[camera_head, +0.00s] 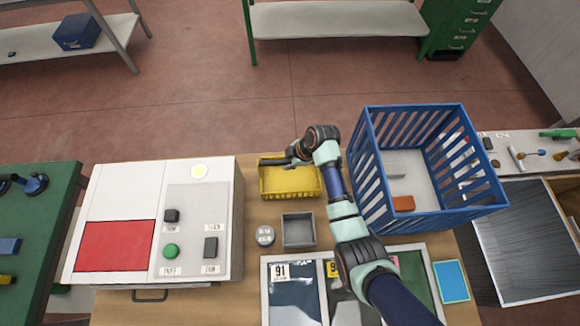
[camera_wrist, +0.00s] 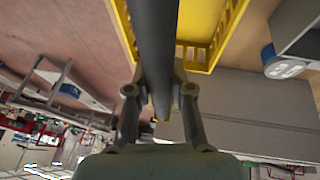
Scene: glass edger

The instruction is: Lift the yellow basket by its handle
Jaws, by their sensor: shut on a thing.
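The yellow basket (camera_head: 291,183) is at the back of the bench, just right of the white machine. My gripper (camera_head: 275,162) reaches over the basket's far side from the right. In the wrist view, my gripper (camera_wrist: 160,95) has its fingers closed on either side of a dark bar (camera_wrist: 154,40), which looks like the basket's handle. Slotted yellow basket walls (camera_wrist: 202,55) show behind the bar. My arm hides part of the handle and the basket's right end in the head view. I cannot tell whether the basket touches the bench.
A blue crate (camera_head: 374,214) stands close to the right of my arm. A grey square tray (camera_head: 299,244) and a small round tin (camera_head: 265,236) sit in front of the basket. The white machine (camera_head: 128,190) is close on the left. Open floor lies behind the bench.

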